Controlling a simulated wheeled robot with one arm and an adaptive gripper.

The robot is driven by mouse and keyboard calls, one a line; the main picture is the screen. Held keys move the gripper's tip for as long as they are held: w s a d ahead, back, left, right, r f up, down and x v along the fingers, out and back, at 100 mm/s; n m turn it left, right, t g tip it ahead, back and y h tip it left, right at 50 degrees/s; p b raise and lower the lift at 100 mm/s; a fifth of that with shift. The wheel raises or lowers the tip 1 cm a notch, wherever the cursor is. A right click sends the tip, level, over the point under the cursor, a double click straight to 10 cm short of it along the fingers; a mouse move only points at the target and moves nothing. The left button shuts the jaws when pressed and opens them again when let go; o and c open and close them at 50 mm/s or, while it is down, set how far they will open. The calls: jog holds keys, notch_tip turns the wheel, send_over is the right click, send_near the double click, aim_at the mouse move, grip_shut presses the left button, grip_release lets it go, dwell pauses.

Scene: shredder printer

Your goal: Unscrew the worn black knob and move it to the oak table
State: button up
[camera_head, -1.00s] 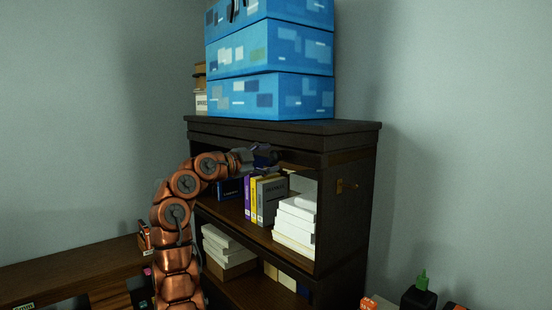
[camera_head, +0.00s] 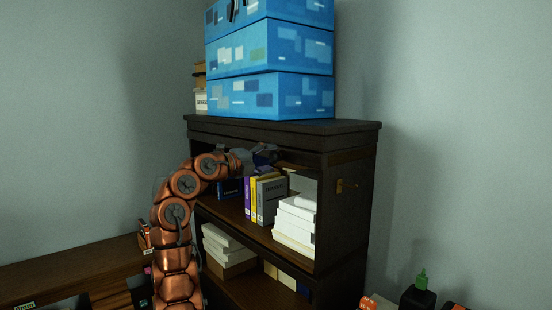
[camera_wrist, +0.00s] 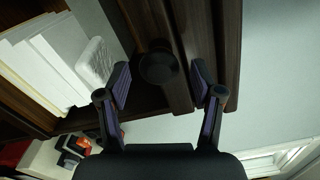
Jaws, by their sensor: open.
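The black knob (camera_wrist: 158,68) is a dark round piece on the dark wood of the shelf unit, in the wrist view. My gripper (camera_wrist: 160,72) is open, with one finger on each side of the knob and a visible gap at both sides. In the head view my gripper (camera_head: 266,156) is at the upper front of the shelf unit, just under its top; the knob cannot be made out clearly there. A brown wooden table (camera_head: 75,270) stands at the lower left; I cannot tell if it is the oak one.
The dark shelf unit (camera_head: 343,220) holds books (camera_head: 270,196) and white paper stacks (camera_head: 296,222) just below my gripper. Blue boxes (camera_head: 270,95) are stacked on top. A black bottle with a green cap (camera_head: 419,296) stands at the lower right.

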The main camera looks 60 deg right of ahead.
dwell(0.3)
jog(key=shift+p+x, duration=0.45)
jog(key=shift+x, duration=0.8)
grip_shut()
jog(key=n, duration=0.4)
jog(key=shift+w+n, duration=0.1)
jog(key=shift+n, duration=0.3)
jog(key=n, duration=0.5)
jog(key=shift+f+n+b, duration=0.1)
jog(key=shift+n+b, duration=0.2)
jog(key=shift+n, duration=0.1)
jog(key=shift+c, duration=1.1)
grip_release()
jog(key=shift+o, duration=1.2)
